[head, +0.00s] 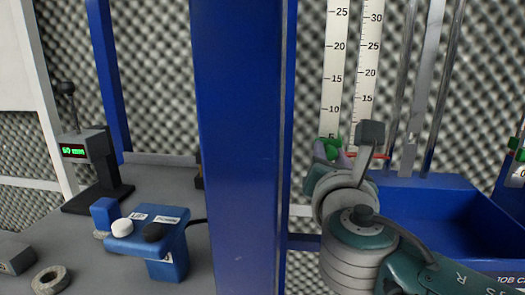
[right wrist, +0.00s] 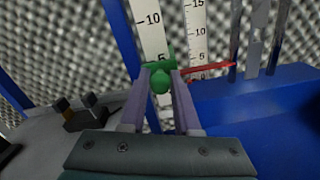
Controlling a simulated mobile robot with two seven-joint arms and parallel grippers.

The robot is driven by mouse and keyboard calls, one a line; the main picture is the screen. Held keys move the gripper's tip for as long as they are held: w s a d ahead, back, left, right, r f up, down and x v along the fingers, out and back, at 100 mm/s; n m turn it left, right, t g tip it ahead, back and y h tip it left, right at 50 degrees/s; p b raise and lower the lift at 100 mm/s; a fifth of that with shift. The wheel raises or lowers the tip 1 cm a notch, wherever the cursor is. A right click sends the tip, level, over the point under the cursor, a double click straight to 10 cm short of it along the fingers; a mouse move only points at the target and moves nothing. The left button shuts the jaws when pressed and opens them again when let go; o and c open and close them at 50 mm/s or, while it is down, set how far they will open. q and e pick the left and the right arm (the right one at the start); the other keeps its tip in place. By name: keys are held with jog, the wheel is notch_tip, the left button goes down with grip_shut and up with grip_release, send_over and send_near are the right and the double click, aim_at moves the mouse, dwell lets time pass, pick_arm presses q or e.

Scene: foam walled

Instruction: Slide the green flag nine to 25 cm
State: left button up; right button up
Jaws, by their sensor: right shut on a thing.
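The green flag (head: 329,147) sits low on the left white scale (head: 334,75), near its 5 mark, well below the 25 mark. In the right wrist view the green flag (right wrist: 160,68) has a round knob facing me. My right gripper (head: 335,158) is shut on the flag. Its two fingers (right wrist: 160,90) flank the knob in the right wrist view. The gripper and arm hide part of the scale's lower end in the head view. Whether the flag carries a nine cannot be read. My left gripper is not in view.
A second scale (head: 367,60) stands to the right, with a red pointer (right wrist: 207,73) low on it. A blue post (head: 240,150) stands left of the scales. A blue bin (head: 440,205) lies to the right. A bench with a display gauge (head: 90,150) and blue box (head: 150,240) is at left.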

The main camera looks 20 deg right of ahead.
grip_shut()
dwell(0.6)
notch_tip(320, 180, up, 21)
jog(key=p, duration=1.8)
jog(key=shift+f+p, duration=0.2)
jog(key=shift+p, duration=0.2)
jog(key=o, duration=0.6)
grip_release()
jog(key=shift+r, duration=0.1)
jog(key=shift+o, duration=1.3)
jog(key=shift+s, duration=0.1)
